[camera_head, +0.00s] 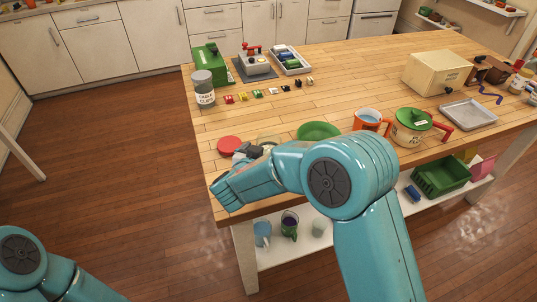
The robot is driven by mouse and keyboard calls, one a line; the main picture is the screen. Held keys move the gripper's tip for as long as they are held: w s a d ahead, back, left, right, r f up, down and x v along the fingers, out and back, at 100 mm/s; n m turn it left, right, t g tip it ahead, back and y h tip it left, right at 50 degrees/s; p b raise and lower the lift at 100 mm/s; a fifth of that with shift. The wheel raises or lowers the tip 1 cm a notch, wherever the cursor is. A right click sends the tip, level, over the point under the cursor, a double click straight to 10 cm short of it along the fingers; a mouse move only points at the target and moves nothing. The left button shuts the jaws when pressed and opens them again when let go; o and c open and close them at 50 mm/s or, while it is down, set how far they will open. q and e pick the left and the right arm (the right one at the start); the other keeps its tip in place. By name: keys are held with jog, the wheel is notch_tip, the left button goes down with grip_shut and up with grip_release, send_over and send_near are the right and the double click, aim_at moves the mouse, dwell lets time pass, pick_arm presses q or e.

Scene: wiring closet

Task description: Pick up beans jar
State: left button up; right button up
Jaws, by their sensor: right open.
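I cannot read the word beans on anything. A grey lidded jar (203,92) with a pale label stands upright at the table's left edge. A pale, partly hidden round thing (268,140), perhaps a glass vessel, sits just behind my right gripper. My right gripper (248,151) is open over the near left corner of the table, largely hidden by my own arm. It is well apart from the grey jar, which is farther back. I cannot tell whether it touches the pale thing. My left arm shows at the lower left, with its gripper out of view.
The wooden table (330,85) holds a red disc (229,144), a green plate (319,131), an orange mug (369,119), a green-lidded pot (411,126) and a metal tray (467,113). Several small coloured pieces line up beside the grey jar. The table's middle is clear.

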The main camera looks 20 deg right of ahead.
aim_at(272, 143)
jog(key=p+x, duration=0.1)
jog(key=x, duration=0.3)
jog(key=shift+w+d+f, duration=0.15)
jog(key=shift+w+d, duration=0.05)
jog(key=shift+w, duration=0.1)
jog(key=shift+w+f, duration=0.1)
jog(key=shift+w, duration=0.05)
jog(key=c, duration=1.1)
